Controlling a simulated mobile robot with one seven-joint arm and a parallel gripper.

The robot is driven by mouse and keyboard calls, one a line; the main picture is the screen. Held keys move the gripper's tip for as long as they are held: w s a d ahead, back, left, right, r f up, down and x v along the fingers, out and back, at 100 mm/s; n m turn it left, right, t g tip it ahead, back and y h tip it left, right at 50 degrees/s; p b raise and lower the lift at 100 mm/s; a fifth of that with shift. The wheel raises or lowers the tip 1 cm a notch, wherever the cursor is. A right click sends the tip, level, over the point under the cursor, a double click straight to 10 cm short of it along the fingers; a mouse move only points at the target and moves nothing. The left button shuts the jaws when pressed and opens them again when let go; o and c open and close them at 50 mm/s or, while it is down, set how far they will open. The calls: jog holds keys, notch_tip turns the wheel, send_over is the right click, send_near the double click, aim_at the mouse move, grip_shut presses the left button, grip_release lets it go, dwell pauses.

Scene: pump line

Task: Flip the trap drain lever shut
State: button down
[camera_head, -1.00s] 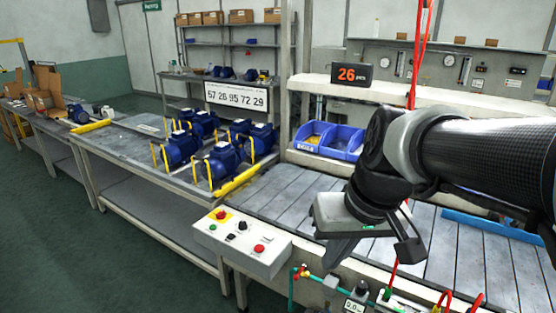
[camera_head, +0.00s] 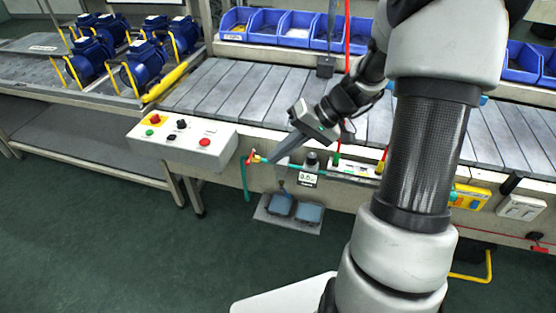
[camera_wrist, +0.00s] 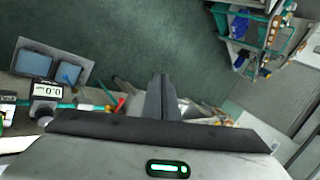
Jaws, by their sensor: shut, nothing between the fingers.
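A small red lever (camera_head: 251,155), which looks like the trap drain lever, sits on the teal pipe (camera_head: 246,180) at the conveyor's front edge, just right of the control box. In the wrist view a red piece (camera_wrist: 120,104) shows left of my fingers, by the teal pipe. Whether the lever is open or shut is too small to tell. My gripper (camera_head: 268,152) is shut and empty, its fingers pointing down and left close to the lever. In the wrist view the fingers (camera_wrist: 161,90) are together. I cannot tell whether they touch the lever.
A digital gauge (camera_head: 308,178) hangs right of the lever. The control box (camera_head: 182,138) with red, black and green knobs is to the left. A plate with two blue pedals (camera_head: 296,210) is on the floor below. Blue bins (camera_head: 299,28) stand behind the conveyor (camera_head: 215,85).

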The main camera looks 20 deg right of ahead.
jog(key=d+f+m+t+b, duration=0.3)
jog(key=d+f, duration=0.3)
jog(key=f, duration=0.6)
jog(key=w+d+f+m+t+h+b, duration=0.1)
jog(key=d+f+m+t+b, duration=0.2)
jog(key=d+f, duration=0.4)
jog(key=w+d+f+m+t+h+b, duration=0.1)
jog(key=d+f+m+t+b, duration=0.2)
jog(key=f, duration=1.6)
jog(key=d+m+t, duration=0.1)
jog(key=d+t, duration=0.3)
jog(key=shift+m, duration=0.4)
jog(key=shift+w+f, duration=0.1)
jog(key=b, duration=0.3)
send_near(285, 191)
jog(key=shift+w+f, duration=0.55)
jog(key=shift+w, duration=0.95)
jog(key=shift+a+h, duration=0.1)
jog(key=shift+h, duration=0.2)
